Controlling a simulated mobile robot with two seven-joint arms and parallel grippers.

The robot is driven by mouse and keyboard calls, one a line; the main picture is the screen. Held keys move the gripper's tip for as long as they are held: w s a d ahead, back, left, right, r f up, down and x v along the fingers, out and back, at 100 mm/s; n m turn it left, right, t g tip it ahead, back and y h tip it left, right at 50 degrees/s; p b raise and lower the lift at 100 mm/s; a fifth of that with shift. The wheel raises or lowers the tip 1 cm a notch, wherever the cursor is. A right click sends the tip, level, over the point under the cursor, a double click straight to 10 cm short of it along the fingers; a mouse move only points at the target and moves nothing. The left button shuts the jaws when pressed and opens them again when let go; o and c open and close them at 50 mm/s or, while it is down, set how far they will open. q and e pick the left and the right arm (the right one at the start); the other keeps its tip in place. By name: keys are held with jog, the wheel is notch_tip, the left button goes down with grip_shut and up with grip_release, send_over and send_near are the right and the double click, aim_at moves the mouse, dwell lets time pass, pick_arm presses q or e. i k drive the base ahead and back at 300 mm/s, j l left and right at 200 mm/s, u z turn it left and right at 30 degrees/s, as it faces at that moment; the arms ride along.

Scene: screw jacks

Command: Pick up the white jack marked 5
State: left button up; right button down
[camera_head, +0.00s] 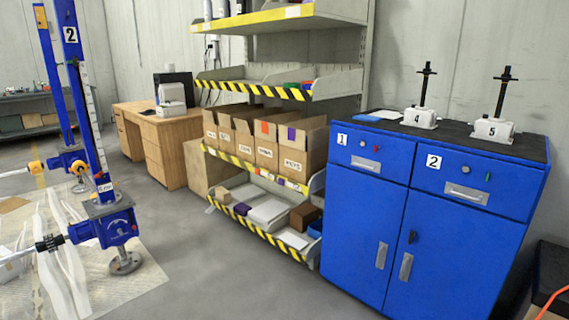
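The white jack marked 5 (491,130) stands upright on the dark top of the blue cabinet (370,225), towards its right end. A black screw rises from its white body and ends in a small black cross-shaped head. A similar white jack marked 4 (417,118) stands to its left on the same top, a small gap away. Neither of my grippers shows in the head view, and nothing is touching the jacks.
A yellow-edged shelf rack (285,182) with cardboard boxes stands left of the cabinet. A wooden desk (158,135) is farther back. Blue screw posts (85,100) stand at the left. Grey floor (225,285) is clear in front of the rack. A dark box with an orange cable (553,302) sits at bottom right.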

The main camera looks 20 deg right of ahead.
aim_at(493, 129)
jog(key=i+z, duration=0.25)
jog(key=i, duration=0.2)
jog(key=i+z, duration=0.25)
jog(key=i, duration=0.15)
jog(key=i+j+z, duration=0.15)
jog(key=i+z, duration=0.15)
jog(key=i, duration=0.15)
jog(key=i+j+z, duration=0.25)
jog(key=i, duration=0.15)
